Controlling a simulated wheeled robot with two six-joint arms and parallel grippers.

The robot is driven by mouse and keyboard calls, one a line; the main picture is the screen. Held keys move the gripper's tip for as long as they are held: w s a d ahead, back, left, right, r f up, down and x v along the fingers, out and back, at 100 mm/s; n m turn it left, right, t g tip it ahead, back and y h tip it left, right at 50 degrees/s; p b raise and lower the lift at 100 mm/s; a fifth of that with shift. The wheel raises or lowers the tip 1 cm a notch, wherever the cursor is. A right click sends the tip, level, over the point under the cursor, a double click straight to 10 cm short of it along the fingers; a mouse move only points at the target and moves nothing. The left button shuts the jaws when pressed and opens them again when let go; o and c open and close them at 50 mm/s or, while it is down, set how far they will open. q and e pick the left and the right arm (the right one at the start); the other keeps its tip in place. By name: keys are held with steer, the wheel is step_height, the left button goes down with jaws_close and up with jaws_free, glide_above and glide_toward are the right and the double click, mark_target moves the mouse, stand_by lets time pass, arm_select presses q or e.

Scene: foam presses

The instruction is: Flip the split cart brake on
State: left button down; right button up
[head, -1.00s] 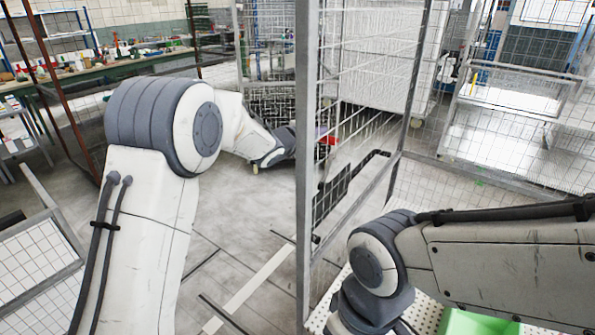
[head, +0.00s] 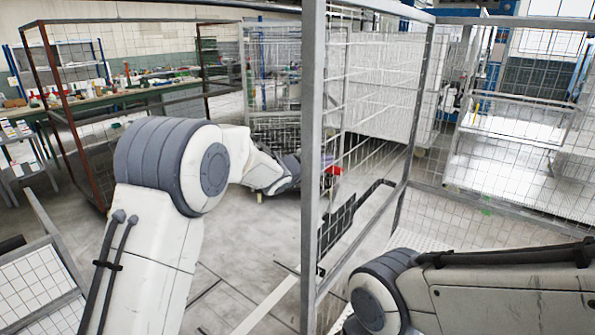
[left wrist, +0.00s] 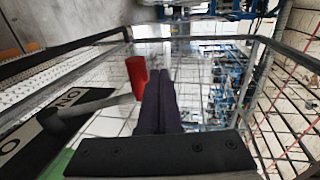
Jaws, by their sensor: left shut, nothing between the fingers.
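One label reads ON; the other is cut off at the picture's edge. The lever extends from its pivot at the left toward my fingers. My left gripper (left wrist: 160,75) is shut and empty, its fingertips just right of the knob; contact cannot be told. In the head view the red knob (head: 333,171) shows through the cart's mesh (head: 340,130), and a grey post hides most of my left gripper. My right gripper is out of the picture.
The cart's upright post (head: 312,170) stands between my two arms. A rusty frame (head: 75,150) and a cluttered bench (head: 140,92) are at the left. Another wire-mesh cart (head: 515,120) stands at the right. Bare floor (head: 235,230) lies below my left arm.

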arm_select(q)
steer(key=s+a+r, duration=0.4)
steer(key=s+r, duration=0.3)
steer(key=r, duration=0.3)
steer(key=shift+s, duration=0.25)
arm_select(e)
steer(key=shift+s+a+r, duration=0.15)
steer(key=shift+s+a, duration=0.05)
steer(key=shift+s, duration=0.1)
